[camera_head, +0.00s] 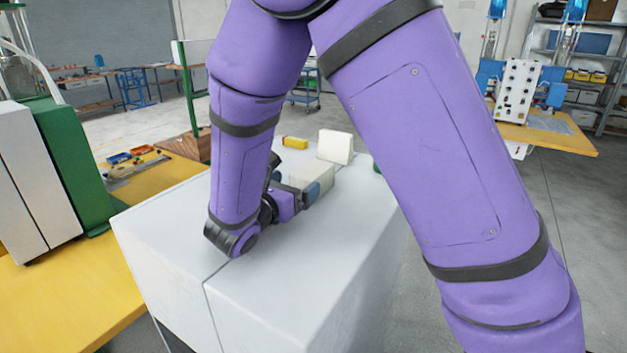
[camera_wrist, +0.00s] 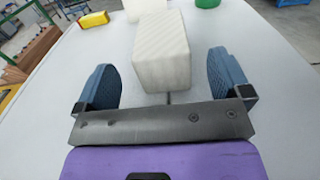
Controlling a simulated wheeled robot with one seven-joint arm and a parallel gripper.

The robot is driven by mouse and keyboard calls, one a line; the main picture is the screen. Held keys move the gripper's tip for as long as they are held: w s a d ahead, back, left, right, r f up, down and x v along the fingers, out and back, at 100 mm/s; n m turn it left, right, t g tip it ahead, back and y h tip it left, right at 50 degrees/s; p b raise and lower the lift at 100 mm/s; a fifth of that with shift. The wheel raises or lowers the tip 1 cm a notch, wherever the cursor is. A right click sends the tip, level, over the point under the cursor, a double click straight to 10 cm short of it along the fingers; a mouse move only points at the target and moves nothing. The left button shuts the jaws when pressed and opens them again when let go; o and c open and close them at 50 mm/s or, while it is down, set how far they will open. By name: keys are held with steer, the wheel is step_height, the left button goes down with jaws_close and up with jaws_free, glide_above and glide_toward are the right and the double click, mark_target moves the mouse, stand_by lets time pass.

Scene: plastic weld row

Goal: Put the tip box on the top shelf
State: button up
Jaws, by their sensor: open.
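A cream-white ribbed box (camera_wrist: 161,50), perhaps the tip box, lies on the light grey cabinet top (camera_wrist: 262,85). In the head view this box (camera_head: 314,177) is partly hidden by my gripper. My gripper (camera_head: 293,182) is low over the cabinet top. Its blue fingers are open, one on each side of the box's near end, with a visible gap to each in the wrist view (camera_wrist: 163,82). A second cream-white block (camera_head: 335,146) stands just behind the box; it also shows in the wrist view (camera_wrist: 143,8).
A yellow object (camera_head: 295,142) and a green round object (camera_wrist: 207,3) lie on the cabinet's far part. A grey shelf rack (camera_head: 604,104) with bins stands at the back right. A green-and-white machine (camera_head: 68,165) stands on the yellow bench at left. The cabinet's near top is clear.

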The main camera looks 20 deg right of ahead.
mark_target(308, 172)
steer(key=shift+x, duration=3.1)
steer(key=c, duration=1.2)
steer(key=shift+o, duration=0.2)
